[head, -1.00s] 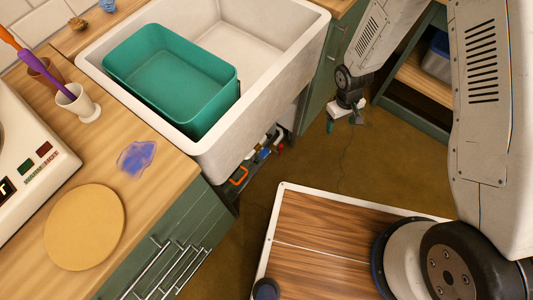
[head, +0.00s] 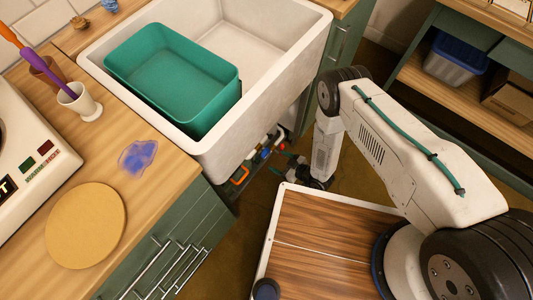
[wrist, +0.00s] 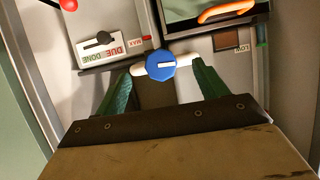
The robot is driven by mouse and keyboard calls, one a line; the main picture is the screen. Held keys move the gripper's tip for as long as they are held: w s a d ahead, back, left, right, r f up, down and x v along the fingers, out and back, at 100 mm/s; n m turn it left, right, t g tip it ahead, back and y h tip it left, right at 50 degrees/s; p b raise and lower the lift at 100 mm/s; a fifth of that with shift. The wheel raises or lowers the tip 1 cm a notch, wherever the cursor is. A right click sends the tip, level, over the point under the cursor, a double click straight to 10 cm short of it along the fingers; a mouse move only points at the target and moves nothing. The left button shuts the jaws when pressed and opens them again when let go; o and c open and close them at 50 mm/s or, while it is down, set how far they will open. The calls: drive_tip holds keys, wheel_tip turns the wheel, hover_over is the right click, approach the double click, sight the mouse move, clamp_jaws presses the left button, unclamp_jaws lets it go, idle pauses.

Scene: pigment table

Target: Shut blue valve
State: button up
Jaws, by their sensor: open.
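The blue valve (wrist: 161,66) is a round blue knob with a white line on its face and a white pipe-like piece on each side. In the wrist view it lies ahead, between the green fingertips of my gripper (wrist: 163,72). My gripper is open, one finger on each side; I cannot tell whether either touches it. In the head view the valve (head: 264,153) is a small blue spot among pipes under the sink, and my gripper (head: 281,162) is just right of it.
An orange handle (wrist: 227,11) is at the upper right of the wrist view, and a red knob (wrist: 68,4) at the upper left. A labelled panel (wrist: 105,45) is behind. The sink (head: 215,160) overhangs the pipes, with a green tub (head: 175,75) in it.

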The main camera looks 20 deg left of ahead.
sight(268, 154)
drive_tip(key=shift+y, duration=0.3)
drive_tip(key=x, duration=0.5)
drive_tip(key=r+x, duration=0.1)
drive_tip(key=x, duration=0.2)
drive_tip(key=shift+w, duration=0.25)
drive_tip(key=c, duration=1)
